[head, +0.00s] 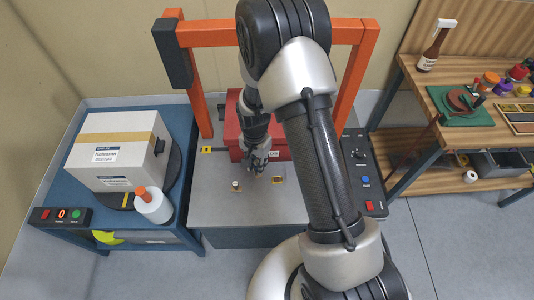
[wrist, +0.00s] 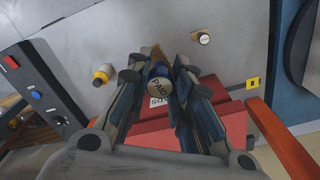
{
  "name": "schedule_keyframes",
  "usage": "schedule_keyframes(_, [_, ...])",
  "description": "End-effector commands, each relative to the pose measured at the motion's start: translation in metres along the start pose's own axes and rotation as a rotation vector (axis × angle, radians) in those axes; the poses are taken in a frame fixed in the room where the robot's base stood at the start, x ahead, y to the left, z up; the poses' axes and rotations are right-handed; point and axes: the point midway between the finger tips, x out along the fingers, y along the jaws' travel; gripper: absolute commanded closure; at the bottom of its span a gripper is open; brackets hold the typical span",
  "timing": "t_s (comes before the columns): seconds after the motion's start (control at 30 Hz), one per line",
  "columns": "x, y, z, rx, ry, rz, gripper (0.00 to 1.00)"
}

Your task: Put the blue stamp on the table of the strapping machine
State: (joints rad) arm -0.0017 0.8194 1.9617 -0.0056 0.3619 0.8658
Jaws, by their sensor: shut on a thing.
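My gripper (head: 259,167) is low over the grey table (head: 215,208) of the strapping machine, in front of the red box. In the wrist view my gripper (wrist: 160,76) is shut on the blue stamp (wrist: 158,72), which has a blue band and a round end marked PAID. In the head view the fingers mostly hide the stamp. I cannot tell whether it touches the table. The strapping machine's orange arch (head: 195,38) stands over the table.
A red box (head: 236,130) stands on the table behind my gripper. A white-topped stamp (head: 236,185) and a yellow-banded stamp (head: 278,180) are close by on the table. A control panel (head: 362,165) borders the right.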

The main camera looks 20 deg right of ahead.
Motion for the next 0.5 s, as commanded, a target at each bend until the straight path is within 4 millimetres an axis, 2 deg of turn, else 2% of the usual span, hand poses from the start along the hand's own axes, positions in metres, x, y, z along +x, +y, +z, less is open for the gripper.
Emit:
schedule_keyframes(0.1, [0.026,0.004,0.004,0.146,-0.002,0.003,1.00])
schedule_keyframes(0.2, [0.040,0.006,0.006,0.216,-0.001,0.001,1.00])
schedule_keyframes(0.37, [0.070,0.007,0.006,0.243,-0.001,0.001,1.00])
schedule_keyframes(0.5, [0.108,0.007,0.007,0.241,-0.001,0.002,1.00])
